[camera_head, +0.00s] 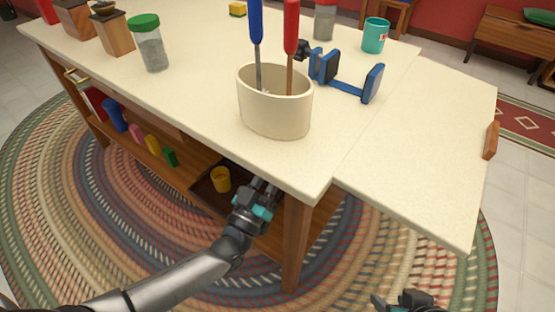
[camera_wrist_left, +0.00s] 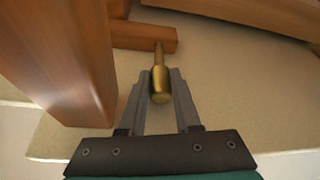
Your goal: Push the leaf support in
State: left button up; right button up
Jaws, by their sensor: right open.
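The table's cream drop leaf (camera_head: 425,150) is up, about level with the main top (camera_head: 190,100). In the left wrist view, a wooden bar (camera_wrist_left: 140,38), apparently the leaf support, has a brass knob (camera_wrist_left: 160,80) pointing towards my gripper. My left gripper (camera_head: 264,186) is low at the table's near corner, beside the leg. In its wrist view its fingers (camera_wrist_left: 160,90) lie on either side of the knob. Whether they press on it is unclear. In the head view the bar and knob are hidden. My right gripper (camera_head: 405,300) is open and empty at the bottom edge, below the leaf.
A wooden leg (camera_head: 296,245) stands right of my left gripper. A cream pot (camera_head: 275,115) with two screwdrivers and a blue clamp (camera_head: 345,85) stand on the top. A yellow mug (camera_head: 220,180) and other items are on the lower shelf. The leaf is bare, with a brown piece (camera_head: 491,140) at its edge.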

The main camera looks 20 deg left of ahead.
pick_arm(q)
grip_shut()
jog(key=shift+f, duration=0.1)
dwell(0.9)
